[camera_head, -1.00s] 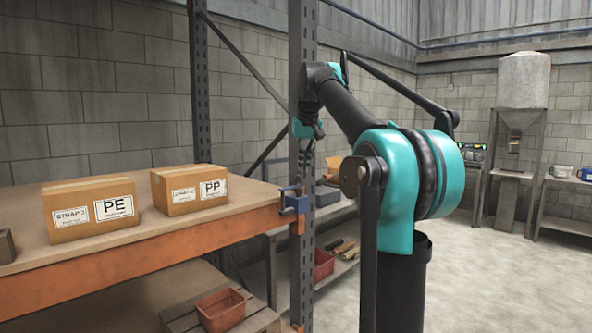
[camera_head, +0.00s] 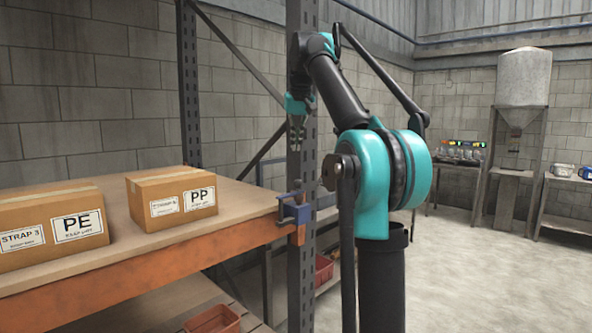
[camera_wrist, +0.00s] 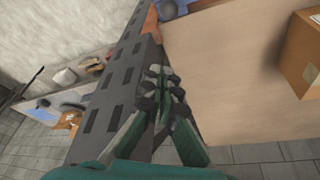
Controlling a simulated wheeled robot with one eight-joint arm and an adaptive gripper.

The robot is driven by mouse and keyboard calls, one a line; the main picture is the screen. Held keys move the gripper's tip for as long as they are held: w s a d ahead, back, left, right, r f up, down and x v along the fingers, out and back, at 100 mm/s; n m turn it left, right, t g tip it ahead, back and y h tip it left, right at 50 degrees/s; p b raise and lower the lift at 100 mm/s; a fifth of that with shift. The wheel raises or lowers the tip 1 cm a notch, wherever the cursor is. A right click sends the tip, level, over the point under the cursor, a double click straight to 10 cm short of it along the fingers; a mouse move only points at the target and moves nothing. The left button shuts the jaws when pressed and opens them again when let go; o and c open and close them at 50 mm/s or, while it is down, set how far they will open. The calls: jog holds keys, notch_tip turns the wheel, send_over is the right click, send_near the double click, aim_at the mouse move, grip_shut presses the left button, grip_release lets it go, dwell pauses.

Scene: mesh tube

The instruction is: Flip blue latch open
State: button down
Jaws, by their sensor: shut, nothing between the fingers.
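The blue latch (camera_head: 295,213) sits at the front right corner of the orange-edged workbench, beside the grey perforated post. A dark upright pin or handle stands on it. In the wrist view a blue part, likely the latch (camera_wrist: 168,10), shows at the top edge, partly cut off. My gripper (camera_head: 297,145) hangs fingers down in front of the post, above the latch and apart from it. In the wrist view my gripper (camera_wrist: 163,75) has its fingertips together with nothing between them, overlapping the post and bench edge in the picture.
The grey post (camera_head: 301,265) stands right beside the latch. Cardboard boxes marked PP (camera_head: 172,197) and PE (camera_head: 50,225) stand on the bench top (camera_head: 165,250). A red bin (camera_head: 213,320) is below. Open floor (camera_head: 470,275) lies to the right.

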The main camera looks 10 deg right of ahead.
jog(key=x, duration=0.9)
jog(key=shift+s+d+f, duration=0.1)
jog(key=shift+s+f, duration=0.25)
jog(key=shift+s, duration=0.2)
jog(key=shift+s+f, duration=0.3)
jog(key=shift+s, duration=0.3)
jog(key=shift+s+f, duration=0.15)
jog(key=shift+s, duration=0.55)
jog(key=shift+s+d+m+h, duration=0.3)
jog(key=shift+s+d+m, duration=0.1)
jog(key=shift+m, duration=0.3)
jog(key=shift+s+d+m+h, duration=0.45)
jog(key=shift+s+m, duration=0.25)
jog(key=shift+m, duration=0.4)
jog(key=s+m+g+h, duration=0.2)
jog(key=s+m, duration=0.6)
jog(key=m, duration=0.3)
jog(key=shift+g, duration=0.4)
jog(key=shift+h, duration=0.25)
